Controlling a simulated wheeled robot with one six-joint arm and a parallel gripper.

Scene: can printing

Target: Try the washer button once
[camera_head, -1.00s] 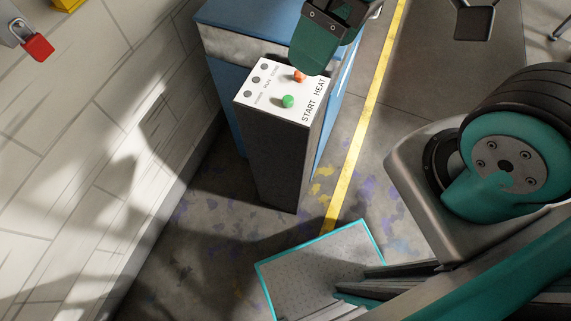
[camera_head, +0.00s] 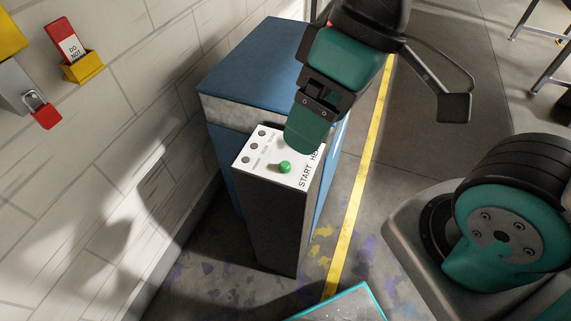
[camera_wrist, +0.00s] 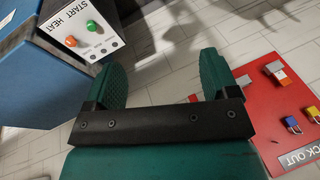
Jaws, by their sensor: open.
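The white control panel (camera_head: 262,172) tops a grey pedestal against a blue cabinet. It has a green button (camera_head: 285,167) by the word START and several small dark lamps. An orange button (camera_wrist: 71,41) by the word HEAT shows in the wrist view, with the green button (camera_wrist: 92,25) beside it; my gripper hides the orange one in the head view. No washer label is readable. My gripper (camera_head: 303,145) overlaps the panel's far right part in the head view. In the wrist view my gripper (camera_wrist: 162,68) has its two green fingers wide apart, nothing between them, and the panel left of them.
The blue cabinet (camera_head: 255,60) stands behind the pedestal. A white block wall (camera_head: 120,110) is close on the left. A red lockout board (camera_wrist: 285,115) with padlocks is at right in the wrist view. A yellow floor line (camera_head: 352,195) runs past open floor.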

